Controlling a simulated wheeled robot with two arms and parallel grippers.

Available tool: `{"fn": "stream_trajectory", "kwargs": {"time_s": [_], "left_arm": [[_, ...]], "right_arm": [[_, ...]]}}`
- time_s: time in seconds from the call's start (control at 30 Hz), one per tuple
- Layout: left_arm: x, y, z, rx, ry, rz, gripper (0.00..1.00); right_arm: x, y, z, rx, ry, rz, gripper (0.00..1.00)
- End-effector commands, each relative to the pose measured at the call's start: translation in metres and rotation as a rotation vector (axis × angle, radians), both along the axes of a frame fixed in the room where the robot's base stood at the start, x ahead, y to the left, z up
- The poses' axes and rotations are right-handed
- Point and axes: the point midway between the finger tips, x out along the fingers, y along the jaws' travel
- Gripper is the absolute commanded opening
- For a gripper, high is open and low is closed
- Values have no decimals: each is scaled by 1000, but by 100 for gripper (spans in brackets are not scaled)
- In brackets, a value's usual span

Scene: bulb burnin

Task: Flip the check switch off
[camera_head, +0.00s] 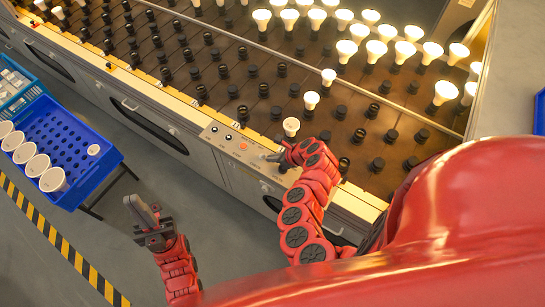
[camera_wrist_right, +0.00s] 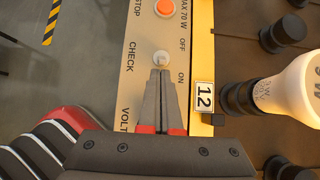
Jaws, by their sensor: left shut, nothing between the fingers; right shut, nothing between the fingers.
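The check switch (camera_wrist_right: 161,58) shows in the right wrist view as a small pale round knob beside the word CHECK, with OFF printed above it and ON below it. My right gripper (camera_wrist_right: 162,74) is shut, with its fingertips at the knob's lower edge on the ON side; I cannot tell whether they touch it. The knob's lever position is unclear. In the head view my right gripper (camera_head: 274,157) is over the control panel (camera_head: 222,138) and hides the switch. My left gripper (camera_head: 139,210) is shut and empty above the floor, away from the panel.
An orange button (camera_wrist_right: 165,7) lies beyond the switch. A white bulb (camera_wrist_right: 292,84) stands in a socket right of the number 12 plate (camera_wrist_right: 204,97). Lit bulbs fill the rack's far right. A blue crate (camera_head: 100,140) holds several bulbs at left.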

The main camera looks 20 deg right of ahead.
Motion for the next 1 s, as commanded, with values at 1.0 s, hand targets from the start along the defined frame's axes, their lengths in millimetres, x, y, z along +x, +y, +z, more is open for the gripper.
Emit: {"fn": "stream_trajectory", "kwargs": {"time_s": [1.0], "left_arm": [[0,0,22,0,0,0,0]], "right_arm": [[3,2,9,-127,159,2,0]]}}
